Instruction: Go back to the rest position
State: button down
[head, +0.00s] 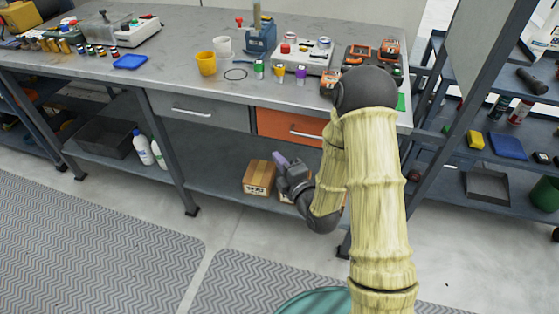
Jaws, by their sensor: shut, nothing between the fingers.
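My arm rises from the bottom right of the head view and folds at its elbow near the right end of the workbench (185,80). My gripper (277,160) hangs below the bench top, in front of the orange drawer's lower left. It is shut, with nothing in it. It is small in the picture, and a purple-grey part shows at its tip. A cardboard box (259,177) on the lower shelf is just behind and below it. My arm hides part of the bench's right end and part of a second box.
The bench top holds a yellow cup (206,63), a blue tray (130,62), a blue vise (260,38) and small coloured cylinders. White bottles (142,147) and a black bin (102,139) stand on the lower shelf. A loaded rack (490,150) is at right. The matted floor in front is clear.

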jog(key=shift+w, duration=0.1)
jog(key=s+d+m+g+h, duration=0.5)
jog(key=d+m+g+h, duration=0.3)
jog(key=m, duration=0.5)
jog(key=s+d+r+m+g, duration=0.2)
jog(key=s+d+m+g, duration=0.1)
jog(key=s+m, duration=0.3)
jog(key=s+d+r+m+g, duration=0.2)
jog(key=s+m, duration=0.2)
jog(key=s, duration=0.3)
notch_tip(320, 180, up, 27)
jog(key=p, duration=2.7)
jog(key=shift+s+d+p, duration=0.2)
jog(key=shift+s+p, duration=0.15)
jog(key=shift+w, duration=0.1)
